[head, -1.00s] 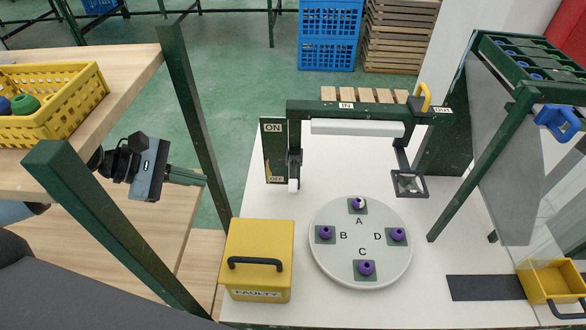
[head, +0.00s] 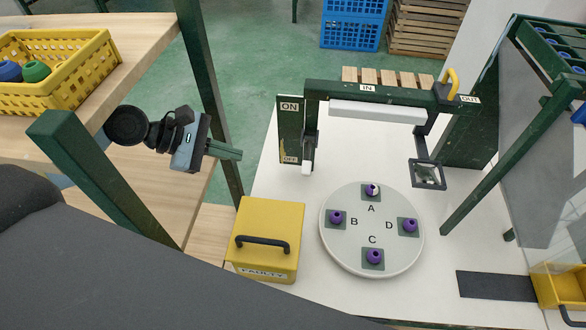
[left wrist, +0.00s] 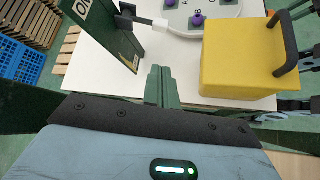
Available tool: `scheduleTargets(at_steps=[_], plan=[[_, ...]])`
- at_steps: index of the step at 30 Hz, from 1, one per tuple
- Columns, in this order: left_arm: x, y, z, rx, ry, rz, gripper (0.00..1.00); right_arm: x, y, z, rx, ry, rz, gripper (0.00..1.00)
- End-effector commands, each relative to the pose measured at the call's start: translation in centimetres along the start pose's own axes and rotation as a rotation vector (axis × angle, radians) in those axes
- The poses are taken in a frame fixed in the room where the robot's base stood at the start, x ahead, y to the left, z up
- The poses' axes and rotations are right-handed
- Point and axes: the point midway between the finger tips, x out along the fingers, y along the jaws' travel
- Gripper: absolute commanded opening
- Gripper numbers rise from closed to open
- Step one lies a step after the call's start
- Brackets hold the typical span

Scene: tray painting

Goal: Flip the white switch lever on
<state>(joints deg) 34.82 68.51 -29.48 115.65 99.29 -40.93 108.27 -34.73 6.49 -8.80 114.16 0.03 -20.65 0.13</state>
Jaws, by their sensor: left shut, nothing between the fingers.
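The white switch lever (head: 307,168) hangs down at the OFF end of a dark green panel (head: 291,150) labelled ON at the top and OFF at the bottom. In the left wrist view the panel (left wrist: 103,25) is at the upper left, with the lever's white end (left wrist: 160,25) beside it. My left gripper (head: 240,154) is shut and empty, left of the panel and apart from the lever. Its closed fingers (left wrist: 162,78) point toward the white table in the left wrist view. My right gripper is not in view.
A yellow FAULTY box (head: 268,220) stands near my left gripper. A round turntable (head: 350,258) with several purple pieces lies right of it. Green posts (head: 208,95) frame the left side. A green beam (head: 395,94) spans above the white table (head: 440,225).

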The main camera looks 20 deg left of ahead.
Motion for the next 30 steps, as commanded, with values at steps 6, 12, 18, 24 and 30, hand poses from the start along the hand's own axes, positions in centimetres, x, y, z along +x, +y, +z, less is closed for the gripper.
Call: scheduleTargets(at_steps=[6, 12, 18, 24, 30], plan=[[4.1, 0.1, 0.2, 0.0, -0.004, 0.0, 0.0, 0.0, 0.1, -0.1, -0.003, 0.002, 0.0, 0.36], [7.9, 0.0, 0.2, 0.001, -0.003, -0.001, 0.0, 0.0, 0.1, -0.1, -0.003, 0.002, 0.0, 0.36], [11.6, 0.0, 0.1, -0.001, -0.003, 0.0, 0.0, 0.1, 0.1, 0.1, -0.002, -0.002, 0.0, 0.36], [14.5, 0.0, 0.0, -0.001, 0.0, -0.001, 0.0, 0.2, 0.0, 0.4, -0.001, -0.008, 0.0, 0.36], [15.9, 0.0, 0.0, 0.0, 0.0, -0.001, 0.0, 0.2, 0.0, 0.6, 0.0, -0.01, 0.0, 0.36]])
